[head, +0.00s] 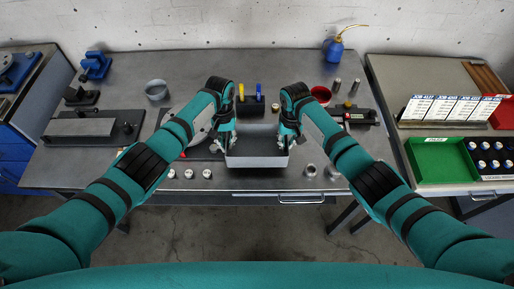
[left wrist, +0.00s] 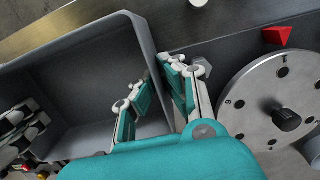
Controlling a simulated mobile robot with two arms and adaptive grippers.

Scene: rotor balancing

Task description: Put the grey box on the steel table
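The grey box (head: 257,161) is an open-topped tray near the front edge of the steel table (head: 310,62), between my two grippers. I cannot tell whether it touches the tabletop. My left gripper (head: 224,143) is at its left wall; the left wrist view shows one finger inside the box (left wrist: 85,85) and one outside, closed on the wall. My right gripper (head: 289,140) is at the opposite wall, its fingers against the rim; it also shows in the left wrist view (left wrist: 22,130). Its fingertips are partly hidden.
A round metal disc (left wrist: 275,95) with a dark hub lies beside the left gripper. Small metal cylinders (head: 188,174) stand by the front edge. A black pen holder (head: 250,107) is behind the box. A red bowl (head: 321,95) and a green tray (head: 443,160) are at the right.

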